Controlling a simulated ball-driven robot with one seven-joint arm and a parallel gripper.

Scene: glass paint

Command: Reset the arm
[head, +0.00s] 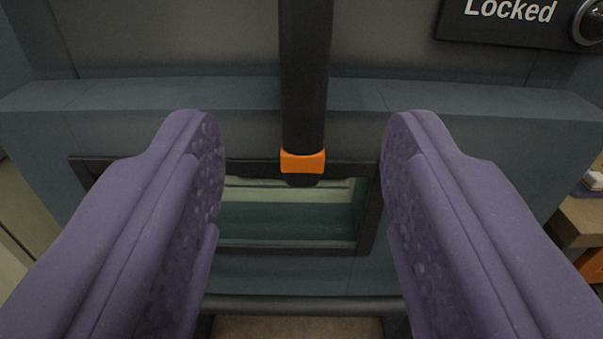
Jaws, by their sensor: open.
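My gripper (302,165) shows in the head view as two thick purple fingers with dimpled inner pads. The fingers stand wide apart and hold nothing. Between them, farther off, a black vertical bar (304,75) with an orange band (302,161) near its lower end hangs in front of a grey-blue cabinet (190,95). I cannot tell the exact distance from the fingers to the bar.
A dark-framed window (290,220) with a pale green inside sits in the cabinet behind the bar. A black "Locked" sign (510,12) with a round metal knob (588,20) is at the top right. A brown shelf (580,220) stands at the right edge. A dark rail (300,305) runs below.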

